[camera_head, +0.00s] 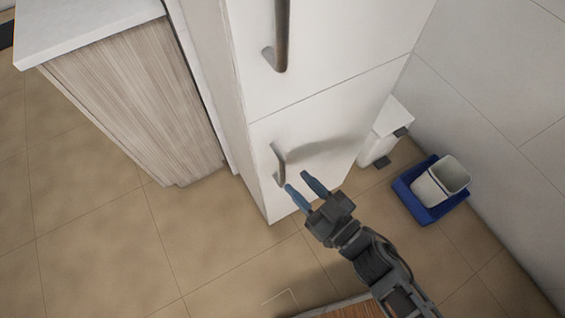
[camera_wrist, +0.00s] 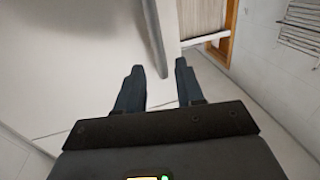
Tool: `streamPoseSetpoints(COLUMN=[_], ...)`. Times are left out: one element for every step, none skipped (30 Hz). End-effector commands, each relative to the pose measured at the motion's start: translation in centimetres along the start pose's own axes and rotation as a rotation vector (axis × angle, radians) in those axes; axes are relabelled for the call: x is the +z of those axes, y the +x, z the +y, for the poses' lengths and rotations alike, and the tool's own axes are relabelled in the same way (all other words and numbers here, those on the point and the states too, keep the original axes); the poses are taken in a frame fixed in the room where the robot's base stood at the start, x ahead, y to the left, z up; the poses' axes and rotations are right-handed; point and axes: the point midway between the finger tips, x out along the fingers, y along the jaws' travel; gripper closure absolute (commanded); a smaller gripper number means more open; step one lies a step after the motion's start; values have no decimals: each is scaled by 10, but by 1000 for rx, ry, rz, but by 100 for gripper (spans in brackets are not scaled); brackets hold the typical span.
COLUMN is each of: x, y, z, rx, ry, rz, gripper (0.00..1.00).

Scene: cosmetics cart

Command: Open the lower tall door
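The lower tall door (camera_head: 315,150) is the white lower front of a tall fridge-like cabinet, and it looks shut. Its grey upright handle (camera_head: 279,166) is near the door's left edge. My gripper (camera_head: 297,181) is open and empty, just right of and close to the handle's lower end. In the wrist view, my gripper (camera_wrist: 158,68) shows two blue-grey fingers apart. A grey bar (camera_wrist: 164,40), which looks like the handle, reaches down between the fingertips in the picture. I cannot tell whether it lies between them in depth.
The upper door (camera_head: 335,45) has its own handle (camera_head: 281,40). A wood-front counter (camera_head: 130,100) stands to the left. A white bin (camera_head: 385,132) and a blue tray (camera_head: 415,205) with a white bucket (camera_head: 440,182) are at the right. Tiled floor in front is mostly clear.

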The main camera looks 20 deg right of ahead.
Motion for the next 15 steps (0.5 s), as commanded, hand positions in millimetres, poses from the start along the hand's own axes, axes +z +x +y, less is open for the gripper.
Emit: streamPoseSetpoints(x=[-2,-2,-2,-2,-2,-2,-2,-2,-1,-1,-1,-1,-1,-1,-1], y=[8,12,19,24,28,35,39,43,49,52,55,59,61,63,64], z=[0,1,1,1,1,0,0,0,1,1,1,1,1,1,1], rx=[1,1,2,2,1,1,1,1,2,2,3,3,3,3,2], ry=[-1,-1,-1,-1,0,0,0,-1,0,0,0,0,0,0,0], rz=[3,3,4,4,3,4,3,3,2,2,2,2,2,2,1], gripper=[63,63,63,63,63,63,63,63,63,63,63,63,63,63,63])
